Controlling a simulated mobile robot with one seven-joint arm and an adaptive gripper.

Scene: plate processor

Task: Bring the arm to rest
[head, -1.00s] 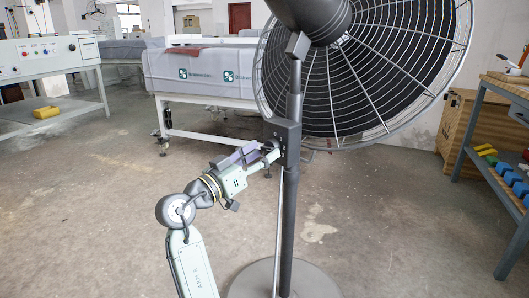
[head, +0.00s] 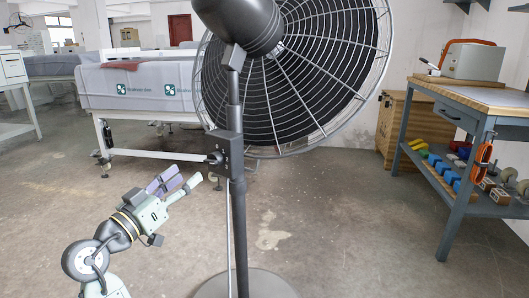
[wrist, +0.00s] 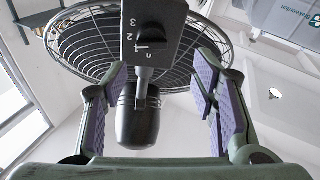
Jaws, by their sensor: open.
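My gripper (head: 184,181) is open and empty, just left of and below the control box (head: 224,150) on the fan's pole. A small knob (head: 213,158) sticks out of the box's left side, apart from the fingers. In the wrist view, my gripper (wrist: 160,75) has its two purple-padded fingers spread wide. The control box (wrist: 150,25), marked with speed numbers, and its knob lie beyond them, between the fingers in the picture. My arm is bent low at the lower left of the head view.
The large pedestal fan (head: 300,75) stands directly ahead on a round base (head: 245,285). A covered white machine (head: 145,85) stands behind. Concrete floor is clear around the arm.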

